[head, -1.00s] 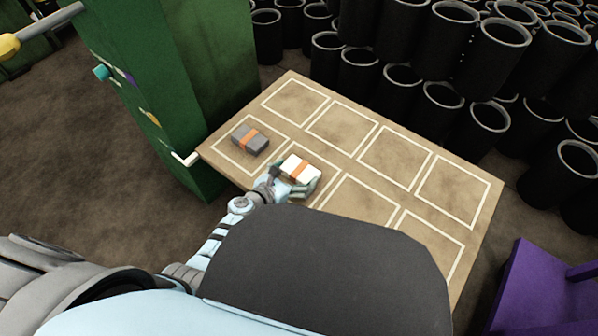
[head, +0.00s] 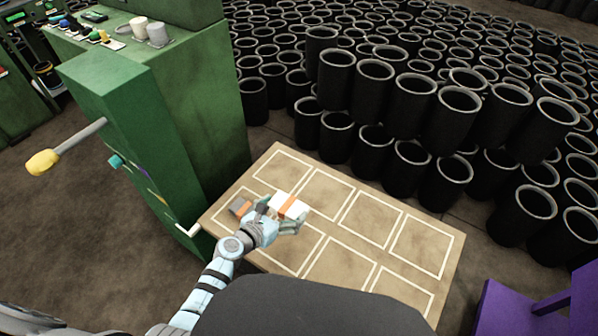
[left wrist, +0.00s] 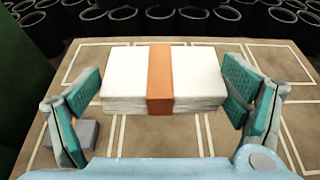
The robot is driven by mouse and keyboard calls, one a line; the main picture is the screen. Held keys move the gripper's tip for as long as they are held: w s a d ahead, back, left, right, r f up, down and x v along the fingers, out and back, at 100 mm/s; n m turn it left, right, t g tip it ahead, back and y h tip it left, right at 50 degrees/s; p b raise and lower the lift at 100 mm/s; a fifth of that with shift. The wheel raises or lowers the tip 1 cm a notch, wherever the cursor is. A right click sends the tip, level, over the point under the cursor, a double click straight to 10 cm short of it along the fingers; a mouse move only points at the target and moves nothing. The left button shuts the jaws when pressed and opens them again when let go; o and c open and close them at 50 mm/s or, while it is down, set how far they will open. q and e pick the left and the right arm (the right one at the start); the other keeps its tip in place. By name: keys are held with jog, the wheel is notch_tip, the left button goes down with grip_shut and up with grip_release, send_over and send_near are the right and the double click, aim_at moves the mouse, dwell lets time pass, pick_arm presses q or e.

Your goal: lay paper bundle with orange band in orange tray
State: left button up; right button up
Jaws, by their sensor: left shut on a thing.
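A white paper bundle with an orange band (head: 289,205) is held in my left gripper (head: 281,213) above the table. In the left wrist view the bundle (left wrist: 124,80) lies level between the two teal finger pads, with its band upright in the middle. The left pad looks slightly apart from the bundle's end in this view, but the jaws are closed on it. No orange tray shows in these frames. My right gripper is not in view.
The tan table (head: 340,272) has white outlined rectangles. A grey block with an orange band (head: 240,206) lies on it, partly behind my gripper. A green machine (head: 160,130) stands at the left, many black sleeves (head: 400,100) behind, and a purple object (head: 530,310) at the lower right.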

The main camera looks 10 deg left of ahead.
pick_arm(q)
jog(key=shift+d, duration=0.1)
jog(key=shift+n+y, duration=0.5)
jog(key=shift+y, duration=0.1)
jog(key=r, duration=0.2)
jog(key=w+a+r, duration=0.1)
jog(key=r, duration=0.1)
jog(key=w+r, duration=0.1)
jog(key=r, duration=0.2)
jog(key=shift+w+a+r, duration=0.1)
jog(key=shift+a, duration=0.15)
jog(key=a+r, duration=0.4)
jog(key=r, duration=0.3)
notch_tip(320, 180, up, 12)
jog(key=r+m+h+p, duration=0.1)
jog(key=m+h+p, duration=0.1)
send_over(281, 202)
jog(key=s+a, duration=0.3)
jog(key=a, duration=0.4)
jog(key=s+d+r+m+g+h+p, duration=0.2)
jog(key=s+r, duration=0.2)
jog(key=s, duration=0.3)
jog(key=s+d+r+m+g+h+p, duration=0.2)
jog(key=s+r+m+h, duration=0.1)
jog(key=s, duration=0.3)
jog(key=shift+s+d+r+g, duration=0.3)
jog(key=shift+s+r+g, duration=0.1)
jog(key=shift+r, duration=0.2)
